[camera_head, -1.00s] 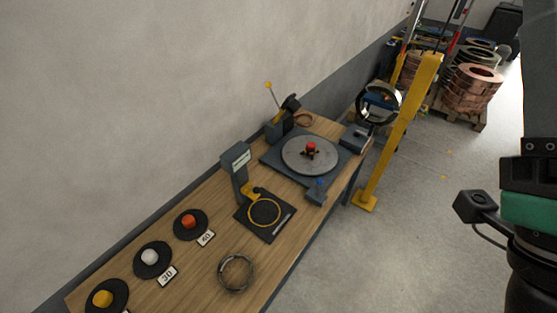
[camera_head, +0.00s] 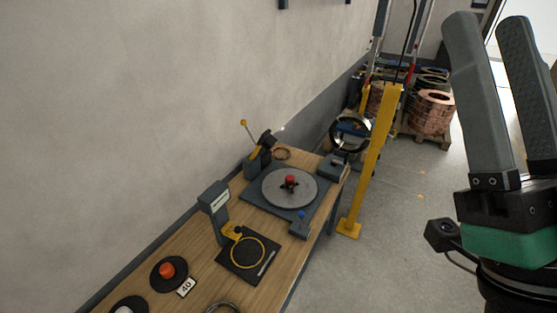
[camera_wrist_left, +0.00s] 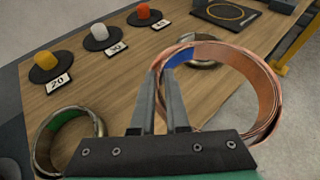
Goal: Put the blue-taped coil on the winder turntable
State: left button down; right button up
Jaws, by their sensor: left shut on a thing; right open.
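In the left wrist view my left gripper (camera_wrist_left: 165,85) is shut on the rim of a copper coil (camera_wrist_left: 262,92) with blue tape (camera_wrist_left: 181,58) close to the fingertips. The coil appears above the wooden table. Neither the left gripper nor this coil shows in the head view. The winder turntable (camera_head: 277,189) is a grey disc with a red-topped centre on a dark base at the table's far end, with no coil on it. My right gripper (camera_head: 488,30) is open and empty at the right, its fingers pointing up.
A green-taped coil (camera_wrist_left: 64,141) lies on the table. Another ring (camera_wrist_left: 205,64) lies beyond the held coil. A dark plate with a yellow ring (camera_head: 248,253), a grey post (camera_head: 214,205) and coloured pegs stand before the turntable. A yellow post (camera_head: 370,160) stands beside the table.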

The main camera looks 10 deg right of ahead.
pick_arm(q)
jog(key=shift+r, duration=0.15)
jog(key=w+d+r+p, duration=0.3)
jog(key=r, duration=0.7)
jog(key=w+d+r+p, duration=0.3)
jog(key=w+r, duration=0.1)
jog(key=r, duration=0.5)
notch_tip(320, 180, up, 10)
jog(key=n+y+p, duration=0.2)
jog(key=s+a, duration=0.1)
jog(key=a+f+n+g+y, duration=0.1)
jog(key=s+a+y, duration=0.1)
jog(key=shift+s+a+f+n+g, duration=0.3)
jog(key=shift+a+f, duration=0.05)
jog(key=shift+f, duration=0.05)
